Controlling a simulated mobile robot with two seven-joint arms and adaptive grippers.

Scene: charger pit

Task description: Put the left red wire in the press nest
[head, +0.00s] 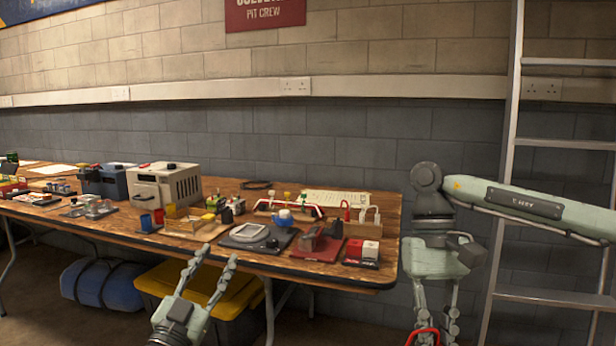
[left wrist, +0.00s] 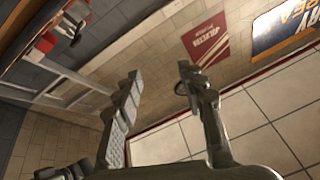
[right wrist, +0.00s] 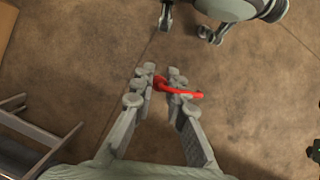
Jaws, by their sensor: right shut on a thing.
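My right gripper (right wrist: 160,85) is shut on a red wire (right wrist: 182,91), a short bent piece that sticks out past the fingers on the right in the right wrist view. In the head view this wire (head: 422,334) shows at the bottom edge, right of the table and below its top. Another red wire (head: 346,208) stands at a small rack at the table's back right. A dark red base with a grey block (head: 304,252), possibly the press, sits near the front edge; its nest cannot be made out. My left gripper (head: 208,266) is open and empty, in front of the table.
The wooden table (head: 225,192) is crowded: a grey tray (head: 240,237), a red-and-white block pair (head: 362,250) and a beige machine (head: 167,187). A ladder (head: 505,170) stands at the right. A yellow-lidded bin (head: 235,300) is under the table.

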